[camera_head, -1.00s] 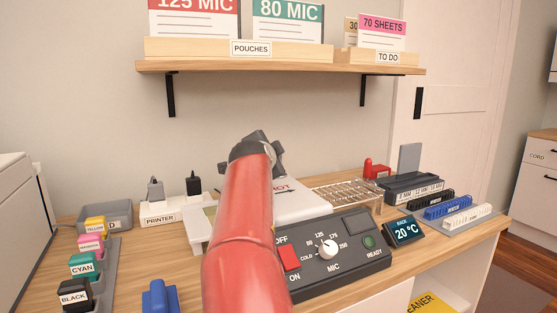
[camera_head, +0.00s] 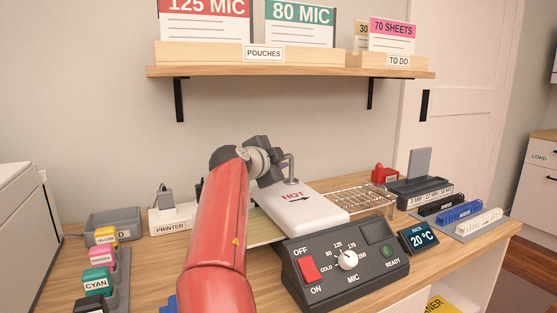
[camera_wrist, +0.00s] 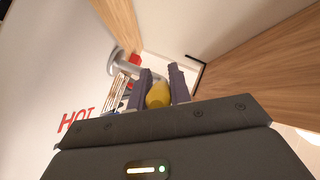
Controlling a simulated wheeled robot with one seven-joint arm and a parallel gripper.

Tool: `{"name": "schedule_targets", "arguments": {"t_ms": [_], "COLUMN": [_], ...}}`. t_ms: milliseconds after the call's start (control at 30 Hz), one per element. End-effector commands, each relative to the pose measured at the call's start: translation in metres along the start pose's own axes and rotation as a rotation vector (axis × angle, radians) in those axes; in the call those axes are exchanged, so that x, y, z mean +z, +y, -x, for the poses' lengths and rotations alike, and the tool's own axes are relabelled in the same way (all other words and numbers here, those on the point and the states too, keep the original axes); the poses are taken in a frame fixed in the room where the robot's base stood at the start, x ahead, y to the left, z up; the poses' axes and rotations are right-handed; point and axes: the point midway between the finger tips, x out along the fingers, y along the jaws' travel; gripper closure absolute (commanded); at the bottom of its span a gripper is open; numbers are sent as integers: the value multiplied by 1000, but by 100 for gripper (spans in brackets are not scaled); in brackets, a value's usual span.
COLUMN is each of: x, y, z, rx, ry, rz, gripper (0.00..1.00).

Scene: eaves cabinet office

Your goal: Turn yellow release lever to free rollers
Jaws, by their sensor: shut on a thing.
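The laminator (camera_head: 315,205) is a white and dark grey machine with a red "HOT" mark on its top. A grey metal post (camera_head: 291,168) rises from its top, beside my gripper (camera_head: 272,160). In the wrist view, the yellow release lever's knob (camera_wrist: 158,96) sits between the two dark fingers of my gripper (camera_wrist: 160,84), which is shut on it. A grey round metal part (camera_wrist: 124,62) shows just beyond the fingers. In the head view my wrist hides the yellow knob.
The control panel (camera_head: 340,267) has a red switch and a white dial. A wire rack (camera_head: 358,200) stands right of the laminator, with binding combs (camera_head: 462,212) farther right. Ink cartridges (camera_head: 98,280) stand at left. A shelf (camera_head: 290,71) hangs above.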

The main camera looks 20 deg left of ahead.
Motion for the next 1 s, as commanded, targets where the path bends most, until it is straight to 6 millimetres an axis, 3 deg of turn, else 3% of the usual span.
{"name": "schedule_targets", "arguments": {"t_ms": [100,133,300,633,1000], "x": [0,0,0,1,2], "y": [-1,-1,-1,0,1], "z": [0,0,0,6,64], "rx": [-4,-4,-3,-3,-4], "ry": [-1,-1,-1,-1,-2], "rz": [0,0,0,1,0], "gripper": [100,78,59,59,59]}}
